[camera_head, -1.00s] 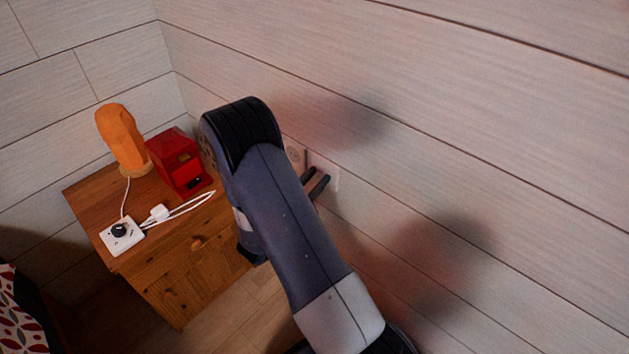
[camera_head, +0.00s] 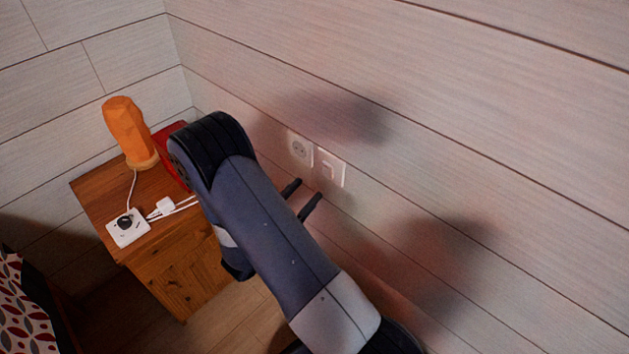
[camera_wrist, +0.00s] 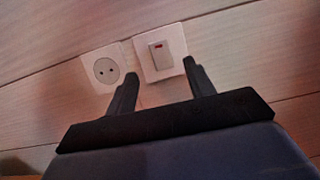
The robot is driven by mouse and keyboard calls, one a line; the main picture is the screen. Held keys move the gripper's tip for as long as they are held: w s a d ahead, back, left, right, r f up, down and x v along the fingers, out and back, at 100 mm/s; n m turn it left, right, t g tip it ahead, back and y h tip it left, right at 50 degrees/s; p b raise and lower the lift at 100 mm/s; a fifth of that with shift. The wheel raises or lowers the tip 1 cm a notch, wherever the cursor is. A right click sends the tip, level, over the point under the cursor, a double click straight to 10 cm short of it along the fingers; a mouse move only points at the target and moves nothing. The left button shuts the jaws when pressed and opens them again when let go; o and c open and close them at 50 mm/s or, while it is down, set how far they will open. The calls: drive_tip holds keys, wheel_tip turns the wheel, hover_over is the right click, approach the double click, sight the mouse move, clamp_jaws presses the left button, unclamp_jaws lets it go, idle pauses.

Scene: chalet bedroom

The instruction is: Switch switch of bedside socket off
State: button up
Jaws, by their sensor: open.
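The switch (camera_head: 329,167) is a white rocker in a white wall plate, right of a round white socket (camera_head: 299,148) on the plank wall. In the wrist view the switch (camera_wrist: 160,54) shows a small red mark near its top edge, and the socket (camera_wrist: 105,69) is to its left. My gripper (camera_head: 301,201) is open and empty, just below the switch plate in the head view. In the wrist view the fingers of my gripper (camera_wrist: 158,88) are spread below and to either side of the switch. I cannot tell whether they touch the wall.
A wooden nightstand (camera_head: 185,262) stands in the corner at left. On it are an orange lamp (camera_head: 127,130), a partly hidden red box (camera_head: 172,150) and a white socket block (camera_head: 127,227) with cables. A patterned bed cover (camera_head: 18,310) shows at lower left. The wall right of the switch is clear.

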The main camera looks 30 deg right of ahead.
sight(327, 169)
drive_tip(key=shift+v, duration=2.2)
drive_tip(key=x, duration=1.1)
drive_tip(key=shift+f, duration=0.1)
